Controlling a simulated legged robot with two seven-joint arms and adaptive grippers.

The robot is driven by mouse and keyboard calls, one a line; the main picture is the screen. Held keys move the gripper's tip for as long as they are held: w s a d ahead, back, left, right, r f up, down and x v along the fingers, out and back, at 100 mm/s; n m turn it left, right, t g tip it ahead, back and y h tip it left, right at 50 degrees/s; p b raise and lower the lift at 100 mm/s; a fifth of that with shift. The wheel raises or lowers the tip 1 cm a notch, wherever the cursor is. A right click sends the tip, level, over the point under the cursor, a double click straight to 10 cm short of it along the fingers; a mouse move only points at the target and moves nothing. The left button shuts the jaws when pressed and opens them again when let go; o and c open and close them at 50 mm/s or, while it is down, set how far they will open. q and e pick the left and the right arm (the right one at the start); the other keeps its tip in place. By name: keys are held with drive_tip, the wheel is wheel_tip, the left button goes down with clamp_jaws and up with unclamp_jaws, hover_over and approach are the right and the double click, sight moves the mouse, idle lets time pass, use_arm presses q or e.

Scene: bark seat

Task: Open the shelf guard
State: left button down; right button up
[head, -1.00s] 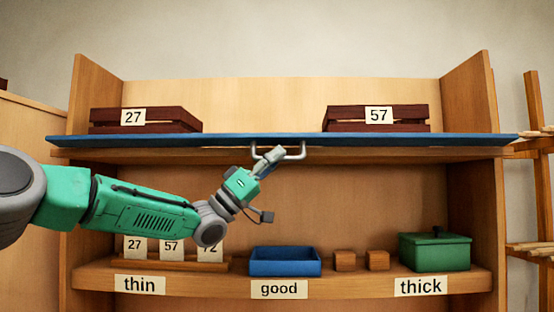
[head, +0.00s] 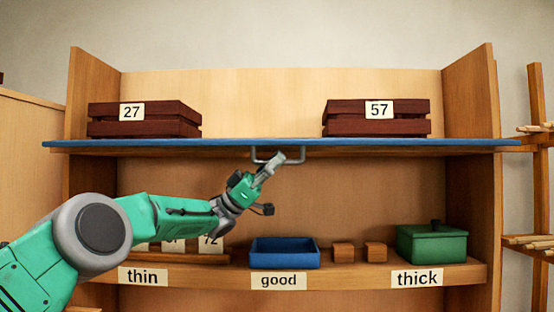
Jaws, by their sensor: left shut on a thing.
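The shelf guard is a long, thin blue panel (head: 400,145) running across the front of the upper shelf, seen nearly edge-on. Its grey U-shaped handle (head: 258,160) hangs below the panel's middle. My left gripper (head: 280,161) is shut on the handle, at its middle to right part. My green and grey left arm reaches up to it from the lower left. My right gripper is not in view.
Dark slatted crates marked 27 (head: 160,128) and 57 (head: 350,129) stand above the guard. The lower shelf holds a blue tray (head: 285,264), two small wooden blocks (head: 343,252) and a green lidded box (head: 431,245). My arm partly hides number cards at left.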

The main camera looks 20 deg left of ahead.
use_arm(q)
drive_tip(key=shift+w+d+f, duration=0.1)
drive_tip(key=shift+d+f, duration=0.1)
drive_tip(key=shift+f, duration=0.45)
drive_tip(key=c, duration=1.6)
unclamp_jaws()
drive_tip(key=shift+r, duration=0.1)
drive_tip(key=shift+o, duration=0.2)
drive_tip(key=shift+a+r, duration=0.1)
drive_tip(key=shift+a, duration=0.2)
drive_tip(key=v, duration=1.2)
drive_tip(key=shift+w, duration=0.25)
